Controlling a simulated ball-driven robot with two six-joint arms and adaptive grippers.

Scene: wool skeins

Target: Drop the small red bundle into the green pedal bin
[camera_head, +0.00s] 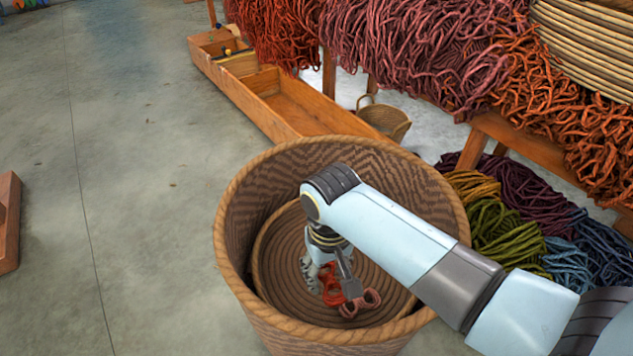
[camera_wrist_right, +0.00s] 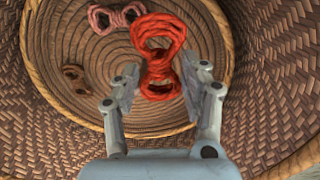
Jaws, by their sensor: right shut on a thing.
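The small red bundle (camera_wrist_right: 157,62), a looped, tied skein, is between the fingers of my right gripper (camera_wrist_right: 160,98), which is shut on it. In the head view my right arm reaches down into a large woven basket (camera_head: 240,225), and the red bundle (camera_head: 329,287) shows at the gripper (camera_head: 328,275), partly covered by it. I cannot tell whether the bundle touches the basket's floor. No green pedal bin shows in either view. My left gripper is out of view.
A pink bundle (camera_head: 361,303) and a small brown bundle (camera_wrist_right: 77,78) lie in the basket, whose high wall surrounds my gripper. Behind stand a long wooden trough (camera_head: 275,110), a small basket (camera_head: 386,119) and wool-laden racks. Coloured skeins (camera_head: 505,230) lie right; the left floor is mostly clear.

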